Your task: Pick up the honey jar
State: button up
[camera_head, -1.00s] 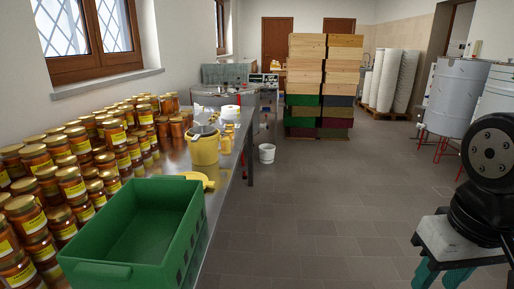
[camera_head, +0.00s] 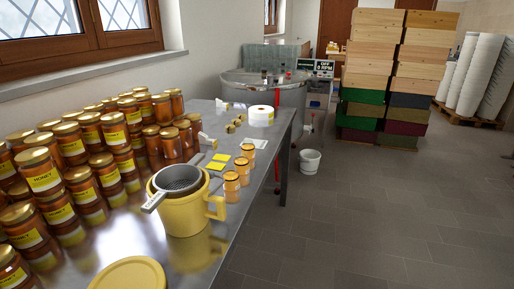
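Several honey jars with gold lids and yellow labels stand packed together on the left of the steel table, some stacked on others. One labelled honey jar (camera_head: 43,172) stands near the left edge of the view. Another honey jar (camera_head: 116,132) stands further back in the group. A few small amber jars (camera_head: 231,186) stand apart near the table's right edge. I cannot tell which jar the task means. My gripper is not in view.
A yellow pitcher (camera_head: 184,214) with a grey strainer on top stands on the steel table (camera_head: 262,158). A yellow lid (camera_head: 128,275) lies in front. A white bucket (camera_head: 310,161) and stacked hive boxes (camera_head: 386,97) stand on the floor.

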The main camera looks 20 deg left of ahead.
aim_at(241, 162)
jog(key=u, duration=0.1)
jog(key=i, duration=1.4)
jog(key=u, duration=0.15)
